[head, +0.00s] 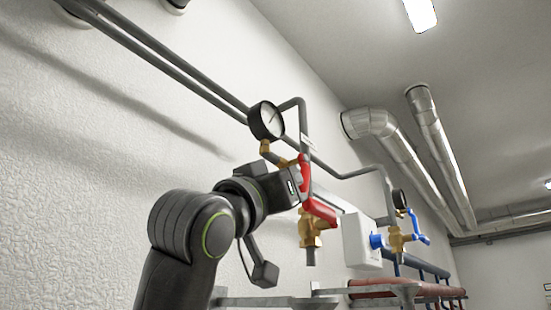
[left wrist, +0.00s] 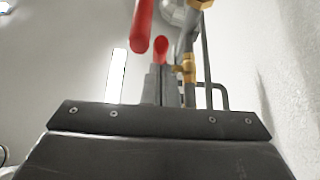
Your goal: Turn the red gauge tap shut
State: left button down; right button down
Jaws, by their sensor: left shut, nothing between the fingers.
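A red lever (head: 305,174) stands near-upright beside the brass fitting (head: 266,147) under the round white-faced gauge (head: 266,121). A second red lever (head: 320,210) slants below it, above a brass valve (head: 310,231). My left gripper (head: 297,186) is at the levers, its front end partly hidden. In the left wrist view, the shut, empty fingers (left wrist: 160,82) point up at a red lever end (left wrist: 160,49); a larger red piece (left wrist: 142,25) is nearer the camera. I cannot tell whether the fingers touch red. My right gripper is not in view.
Grey pipes (head: 170,55) run along the white wall. A white box (head: 361,240), a blue tap (head: 418,230) and a second gauge (head: 400,198) are to the right. Red and blue pipes (head: 400,289) lie low on brackets. Thick silver ducts (head: 395,150) hang above.

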pick_arm(q)
jog(key=shift+w+d+f, duration=0.3)
jog(key=shift+w, duration=0.1)
dwell(0.4)
jog(key=shift+w, duration=0.1)
